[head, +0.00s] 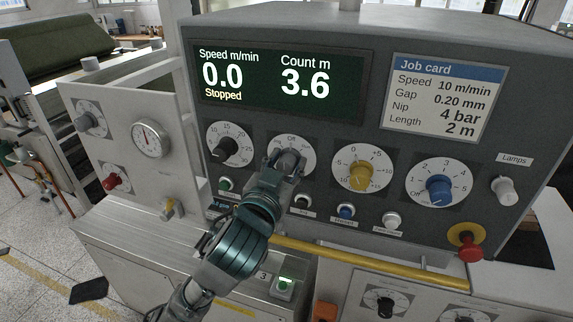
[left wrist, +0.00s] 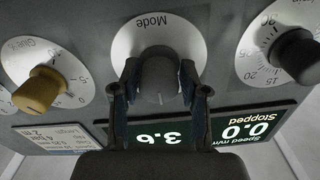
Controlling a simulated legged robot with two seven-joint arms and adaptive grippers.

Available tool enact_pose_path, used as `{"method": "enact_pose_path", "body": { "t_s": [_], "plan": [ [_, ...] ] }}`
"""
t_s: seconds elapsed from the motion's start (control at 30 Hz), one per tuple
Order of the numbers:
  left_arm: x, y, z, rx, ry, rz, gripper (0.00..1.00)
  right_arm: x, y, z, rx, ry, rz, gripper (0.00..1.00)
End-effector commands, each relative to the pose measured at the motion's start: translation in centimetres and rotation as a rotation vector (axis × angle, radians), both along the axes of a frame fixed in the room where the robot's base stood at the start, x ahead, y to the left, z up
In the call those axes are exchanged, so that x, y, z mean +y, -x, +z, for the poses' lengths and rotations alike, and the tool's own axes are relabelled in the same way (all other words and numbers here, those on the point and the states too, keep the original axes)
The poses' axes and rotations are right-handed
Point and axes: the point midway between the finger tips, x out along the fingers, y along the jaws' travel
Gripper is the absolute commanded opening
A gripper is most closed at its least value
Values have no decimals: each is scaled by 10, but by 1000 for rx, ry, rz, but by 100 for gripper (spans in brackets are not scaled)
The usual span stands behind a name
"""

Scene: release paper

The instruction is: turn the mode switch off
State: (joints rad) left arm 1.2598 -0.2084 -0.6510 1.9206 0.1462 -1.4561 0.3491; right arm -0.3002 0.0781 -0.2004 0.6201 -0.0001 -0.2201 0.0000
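The mode switch is a dark grey knob (left wrist: 160,76) on a round white dial marked Mode, which is upside down in the left wrist view. In the head view its dial (head: 306,147) has "Off" at the top, and the knob is largely hidden by my left gripper (head: 288,161). In the left wrist view my left gripper (left wrist: 159,82) has one finger on each side of the knob. The fingers are apart, with narrow gaps beside the knob; firm contact is not visible. A pale mark shows on the knob's display-facing side. My right gripper is not in view.
The black speed knob (head: 226,150) is left of the mode dial; the yellow glue knob (head: 361,176) and blue knob (head: 439,189) are right. Small buttons sit below. A red emergency stop (head: 468,248) and yellow rail (head: 370,266) are lower. The display (head: 280,80) reads 0.0, Stopped.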

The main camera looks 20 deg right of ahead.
Motion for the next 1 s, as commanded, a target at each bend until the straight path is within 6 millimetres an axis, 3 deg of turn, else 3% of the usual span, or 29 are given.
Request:
{"method": "enact_pose_path", "body": {
  "t_s": [0.43,0.8,1.0],
  "plan": [
    [4,7,-2,4,-4,-2,62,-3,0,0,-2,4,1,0],
    [46,70,-3,2,-3,-2,62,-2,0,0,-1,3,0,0],
    [61,92,-4,5,-4,-2,62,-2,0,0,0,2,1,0]
  ]
}}
